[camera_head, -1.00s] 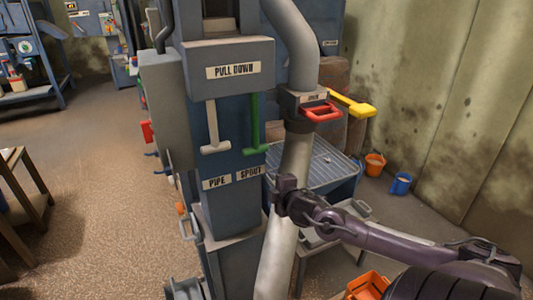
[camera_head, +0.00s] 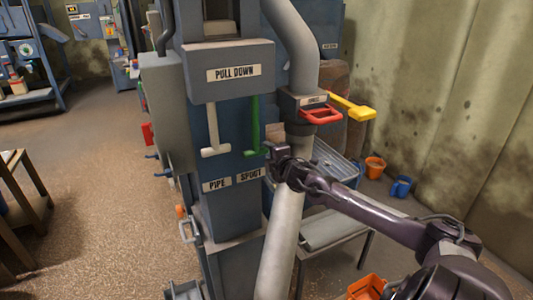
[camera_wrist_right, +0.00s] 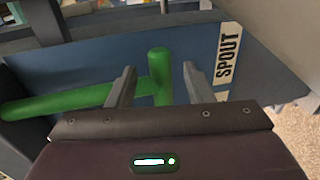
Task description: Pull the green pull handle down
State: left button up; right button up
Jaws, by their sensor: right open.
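The green pull handle (camera_head: 255,125) hangs from the blue housing under the PULL DOWN label, with its short crossbar at the bottom. My right gripper (camera_head: 269,153) is beside the crossbar's right end in the head view. In the right wrist view the green handle (camera_wrist_right: 160,72) shows as a T, and its crossbar lies between the two fingers of the right gripper (camera_wrist_right: 160,84). The fingers are open, with a gap on the right side of the bar. The stem runs left behind the left finger. My left gripper is not in view.
A cream handle (camera_head: 213,130) hangs just left of the green one. A red handle (camera_head: 321,116) and a yellow handle (camera_head: 352,107) stick out from the pipe (camera_head: 283,225) on the right. PIPE and SPOUT labels sit below the hanging handles.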

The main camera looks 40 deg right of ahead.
jog(key=shift+x, duration=1.05)
jog(key=shift+f, duration=0.1)
grip_shut()
